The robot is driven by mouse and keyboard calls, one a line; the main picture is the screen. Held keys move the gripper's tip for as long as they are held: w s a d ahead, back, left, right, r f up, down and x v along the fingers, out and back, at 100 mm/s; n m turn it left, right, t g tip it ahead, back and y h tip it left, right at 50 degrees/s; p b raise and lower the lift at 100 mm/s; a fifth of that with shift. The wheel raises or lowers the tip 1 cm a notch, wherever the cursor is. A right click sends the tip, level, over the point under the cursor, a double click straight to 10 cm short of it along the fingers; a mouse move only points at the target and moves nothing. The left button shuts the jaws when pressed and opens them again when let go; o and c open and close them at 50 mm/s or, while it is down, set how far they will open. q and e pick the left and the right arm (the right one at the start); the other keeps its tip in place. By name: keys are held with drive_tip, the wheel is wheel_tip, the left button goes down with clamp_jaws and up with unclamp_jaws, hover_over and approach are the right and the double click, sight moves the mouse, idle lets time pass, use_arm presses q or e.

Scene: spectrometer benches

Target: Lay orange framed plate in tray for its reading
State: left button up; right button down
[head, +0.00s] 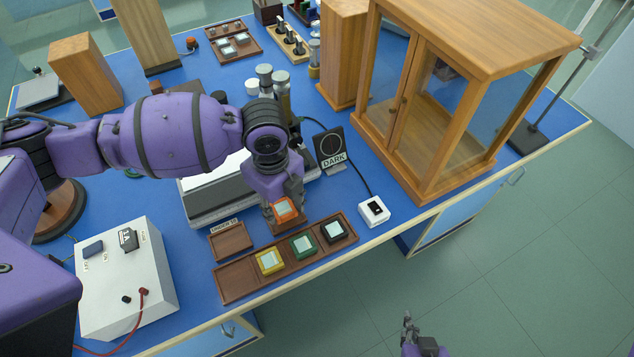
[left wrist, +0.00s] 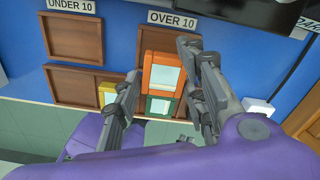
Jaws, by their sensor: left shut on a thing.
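My left gripper (head: 283,200) is shut on the orange framed plate (head: 284,209), which has a pale centre. In the left wrist view the orange plate (left wrist: 163,72) sits between the two fingers (left wrist: 160,62), over the brown tray labelled OVER 10 (left wrist: 165,33). Whether it touches the tray is hard to tell. The empty UNDER 10 tray (head: 231,243) is just left of it. A long rack (head: 235,285) in front holds yellow (head: 270,261), green (head: 304,246) and black (head: 335,231) framed plates. My right gripper (head: 410,325) is off the bench, low in the head view; its jaw opening is unclear.
A DARK sign (head: 333,158) and a small white device (head: 374,211) stand right of the trays. A glass-fronted wooden cabinet (head: 450,110) fills the right side. A white box with a red lead (head: 125,280) is at front left. The bench's front edge lies close beyond the rack.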

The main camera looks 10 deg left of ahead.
sight(280, 204)
use_arm(q)
drive_tip(key=shift+w+a+f, duration=0.1)
drive_tip(key=shift+w+f, duration=0.2)
drive_tip(key=shift+f, duration=0.15)
drive_tip(key=f, duration=0.3)
drive_tip(key=shift+w+f, duration=0.15)
drive_tip(key=shift+w, duration=0.05)
drive_tip(key=shift+f, duration=0.15)
drive_tip(key=shift+f, duration=0.25)
drive_tip(key=o, duration=1)
drive_tip(key=shift+s+a+f, duration=0.1)
drive_tip(key=shift+s+f, duration=0.05)
drive_tip(key=shift+s, duration=0.05)
drive_tip(key=shift+o, duration=0.6)
drive_tip(key=shift+w+f, duration=0.1)
